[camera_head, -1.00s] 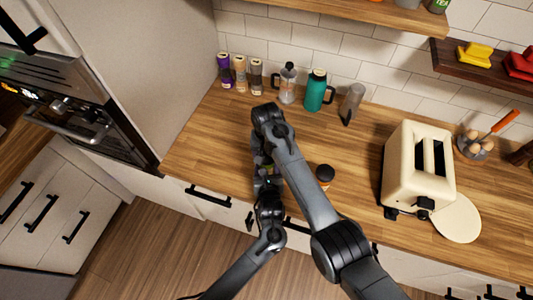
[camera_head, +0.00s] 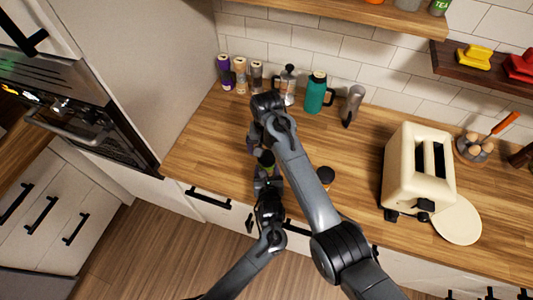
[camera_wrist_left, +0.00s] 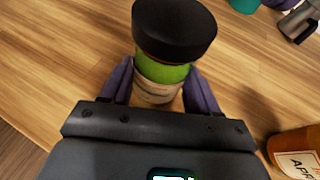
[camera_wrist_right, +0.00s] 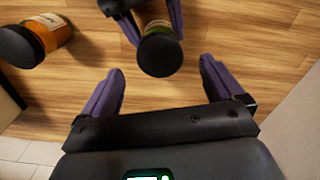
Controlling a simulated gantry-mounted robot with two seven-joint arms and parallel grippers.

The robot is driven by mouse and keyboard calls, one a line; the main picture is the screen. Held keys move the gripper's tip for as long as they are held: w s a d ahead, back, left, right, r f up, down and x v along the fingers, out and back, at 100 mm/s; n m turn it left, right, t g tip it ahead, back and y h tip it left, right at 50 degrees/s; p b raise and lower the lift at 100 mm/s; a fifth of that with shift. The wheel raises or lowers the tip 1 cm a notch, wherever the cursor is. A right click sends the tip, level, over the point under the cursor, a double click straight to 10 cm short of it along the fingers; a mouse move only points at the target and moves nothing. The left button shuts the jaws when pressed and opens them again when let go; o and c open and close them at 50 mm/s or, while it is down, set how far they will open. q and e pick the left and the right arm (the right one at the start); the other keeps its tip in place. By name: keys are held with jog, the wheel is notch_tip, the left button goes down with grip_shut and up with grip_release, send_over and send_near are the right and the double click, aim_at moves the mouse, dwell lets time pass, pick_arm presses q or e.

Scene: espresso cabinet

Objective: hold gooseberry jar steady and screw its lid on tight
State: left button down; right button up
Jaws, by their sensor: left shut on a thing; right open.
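The gooseberry jar (camera_wrist_left: 160,78), green with a pale label, stands upright between the purple fingers of my left gripper (camera_wrist_left: 160,88), which is shut on it. It also shows in the head view (camera_head: 266,168). Its black lid (camera_wrist_left: 174,30) sits on top of the jar; how tight it is cannot be told. My right gripper (camera_wrist_right: 161,66) is open and empty. In the right wrist view the lid (camera_wrist_right: 160,54) lies just beyond its fingertips, between their lines and apart from them. The right arm partly hides the jar area in the head view.
An orange jar with a black lid, labelled "APR..." (camera_wrist_left: 296,155), stands close to the right of the held jar. A cream toaster (camera_head: 418,170) stands farther right. Bottles, a teal flask (camera_head: 315,92) and spice jars (camera_head: 240,75) line the back wall.

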notch_tip(320, 180, up, 7)
dwell(0.3)
pick_arm(q)
jog(key=shift+c, duration=0.9)
grip_release()
jog(key=shift+s+r, duration=0.1)
pick_arm(e)
jog(key=shift+r, duration=0.15)
pick_arm(q)
jog(key=shift+s+r, duration=0.2)
jog(key=shift+s, duration=0.05)
jog(key=p+v, duration=0.3)
jog(key=v, duration=0.5)
jog(key=shift+s+r, duration=0.1)
jog(key=shift+s, duration=0.25)
jog(key=shift+s+d+r, duration=0.1)
jog(key=shift+s+r, duration=0.05)
jog(key=shift+s, duration=0.45)
pick_arm(e)
jog(key=shift+r, duration=1.65)
